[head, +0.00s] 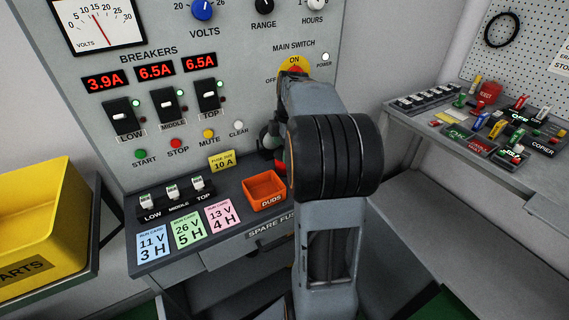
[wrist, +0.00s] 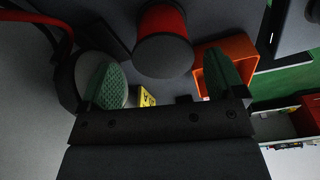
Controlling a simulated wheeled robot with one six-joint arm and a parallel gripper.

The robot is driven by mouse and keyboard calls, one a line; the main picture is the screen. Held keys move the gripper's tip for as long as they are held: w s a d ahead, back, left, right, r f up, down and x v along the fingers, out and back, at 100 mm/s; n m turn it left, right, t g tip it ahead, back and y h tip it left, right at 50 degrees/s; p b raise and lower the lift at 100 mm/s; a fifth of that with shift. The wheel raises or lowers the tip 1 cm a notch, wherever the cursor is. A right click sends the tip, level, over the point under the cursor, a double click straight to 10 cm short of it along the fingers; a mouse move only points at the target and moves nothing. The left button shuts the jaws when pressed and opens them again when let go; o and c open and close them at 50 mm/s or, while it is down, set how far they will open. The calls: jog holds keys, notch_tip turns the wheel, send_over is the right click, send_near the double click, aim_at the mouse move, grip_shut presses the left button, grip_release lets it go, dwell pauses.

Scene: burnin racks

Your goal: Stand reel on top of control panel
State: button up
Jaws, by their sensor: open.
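The reel (wrist: 168,20), red-bodied with a dark round end facing the camera, shows at the top middle of the wrist view. My gripper (wrist: 162,68) is open, with its green-padded fingers to either side of the reel's near end in that picture. I cannot tell how deep the reel lies between them, and I see no contact. In the head view my arm hides most of this spot; only a bit of red (head: 281,165) shows beside it. The control panel (head: 235,65) is the large grey upright face with meter, breakers and main switch; its top is out of view.
The orange DUDS bin (head: 264,190) sits on the ledge beside my arm, close to one finger in the wrist view (wrist: 238,48). A yellow fuse card (head: 222,161) and several colored cards lie left. A yellow bin (head: 35,215) stands far left; a cluttered bench (head: 440,120) is right.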

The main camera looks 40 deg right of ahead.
jog(key=shift+s+a+f+b, duration=0.15)
jog(key=shift+f+b, duration=0.1)
jog(key=shift+f, duration=1.2)
jog(key=shift+a+f+b, duration=0.1)
jog(key=shift+f+b, duration=0.1)
jog(key=shift+f, duration=1.2)
jog(key=shift+c, duration=0.4)
jog(key=c, duration=0.9)
jog(key=shift+c, duration=0.9)
jog(key=shift+r, duration=0.15)
